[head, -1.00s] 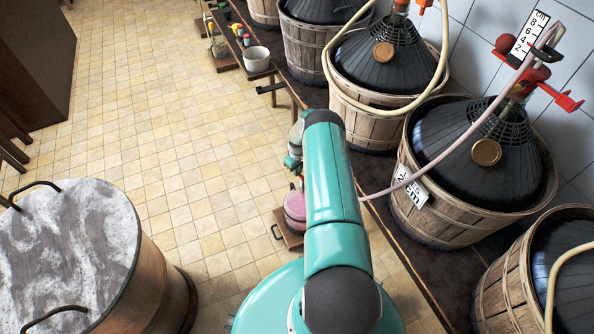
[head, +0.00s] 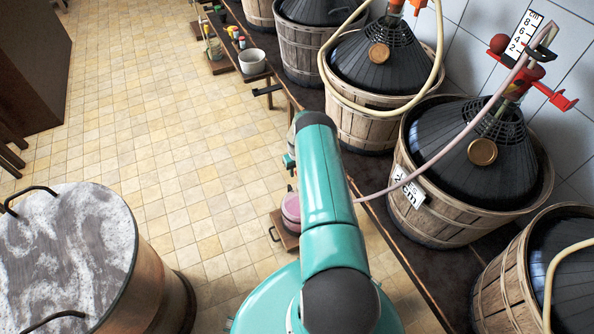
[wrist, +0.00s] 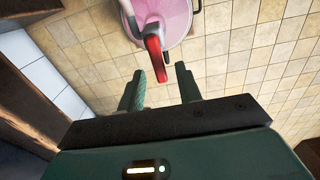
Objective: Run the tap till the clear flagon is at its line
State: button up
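The vessel with pink liquid (wrist: 180,12), likely the clear flagon, is at the top of the wrist view, cut off by the frame. In the head view the pink vessel (head: 291,207) stands on a low wooden stand (head: 279,232), partly behind my arm. Its fill line cannot be made out. A curved red lever (wrist: 155,58), which looks like the tap handle, hangs in front of the vessel in the wrist view. My gripper (wrist: 159,70) is open, with the lever's lower end between or just beyond its fingertips; contact cannot be told.
A pale hose (head: 440,160) runs from the basketed demijohn (head: 480,150) down behind my arm. Several more baskets line the dark bench on the right. A large drum (head: 150,270) stands at left. The tiled floor between is clear.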

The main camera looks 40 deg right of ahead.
notch_tip(320, 180, up, 14)
dwell(0.5)
dwell(0.8)
